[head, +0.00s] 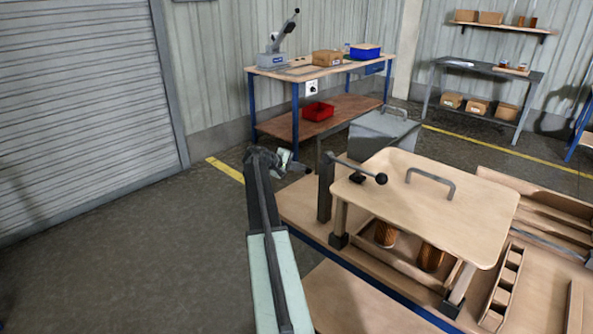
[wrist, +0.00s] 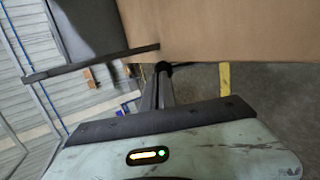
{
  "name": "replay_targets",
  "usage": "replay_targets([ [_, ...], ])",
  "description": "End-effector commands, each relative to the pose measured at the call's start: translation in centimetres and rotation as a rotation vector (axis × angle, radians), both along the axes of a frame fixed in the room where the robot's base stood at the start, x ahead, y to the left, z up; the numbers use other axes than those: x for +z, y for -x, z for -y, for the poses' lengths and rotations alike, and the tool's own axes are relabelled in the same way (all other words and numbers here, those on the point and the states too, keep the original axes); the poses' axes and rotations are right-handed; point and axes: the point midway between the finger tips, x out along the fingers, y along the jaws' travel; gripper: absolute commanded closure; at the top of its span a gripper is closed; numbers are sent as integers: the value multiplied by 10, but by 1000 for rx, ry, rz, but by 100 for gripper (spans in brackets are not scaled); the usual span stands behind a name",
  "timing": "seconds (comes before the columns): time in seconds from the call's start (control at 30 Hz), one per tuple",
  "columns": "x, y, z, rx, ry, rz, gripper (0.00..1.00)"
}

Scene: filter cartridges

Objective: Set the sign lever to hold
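A lever with a black ball knob (head: 381,178) sticks out from a dark post (head: 325,187) at the near bench's left side. Its rod runs right and slightly down to the knob, over the left edge of a wooden top plate. No lettering near it is readable, so I cannot tell its marked position. My gripper (head: 302,168) is just left of the post, apart from the knob. In the wrist view its narrow dark fingers (wrist: 160,88) point away from the camera, close together; whether they are shut is unclear. Nothing is visibly held.
The wooden top plate (head: 440,205) carries a grey handle (head: 432,181) above copper-coloured cartridges (head: 430,257). A slotted wooden rack (head: 502,288) stands at the right. A back bench (head: 320,70) holds a grey lever device (head: 284,50). The floor at left is clear.

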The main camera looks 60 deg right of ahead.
Motion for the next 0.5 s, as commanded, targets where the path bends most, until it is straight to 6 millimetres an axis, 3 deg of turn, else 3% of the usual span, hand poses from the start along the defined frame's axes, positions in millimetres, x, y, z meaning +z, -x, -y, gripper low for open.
replay_targets([
  [0.17, 10, -3, -7, 4, 3, 4, 100],
  [0.5, 58, -25, -72, 5, 3, 1, 100],
])
